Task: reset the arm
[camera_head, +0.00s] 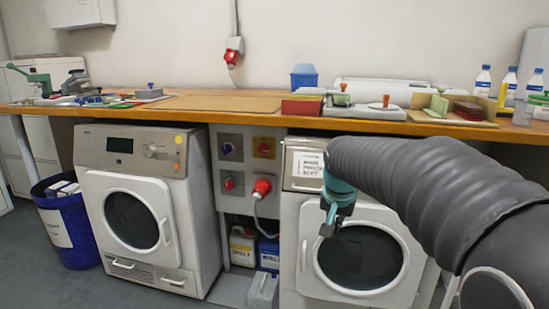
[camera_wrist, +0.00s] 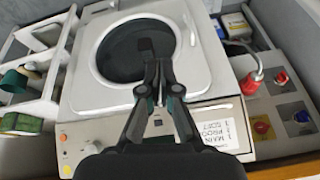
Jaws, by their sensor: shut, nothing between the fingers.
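My arm, in a dark ribbed sleeve, reaches in from the right in the head view. My gripper (camera_head: 328,225) hangs in front of the right-hand washing machine (camera_head: 290,238), below the bench top. In the wrist view my gripper (camera_wrist: 157,100) is shut and empty, its fingertips together in front of the machine's round door (camera_wrist: 108,50). A paper label (camera_wrist: 218,134) is stuck on the machine's panel beside the fingers. I cannot tell whether the fingers touch the machine.
A wooden bench top (camera_head: 215,103) runs above the machines and holds trays, stamps and bottles. A left machine (camera_head: 140,215), a socket panel (camera_head: 232,165) with a red plug (camera_head: 262,187), and a blue bin (camera_head: 68,232) stand left. Open floor lies in front at left.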

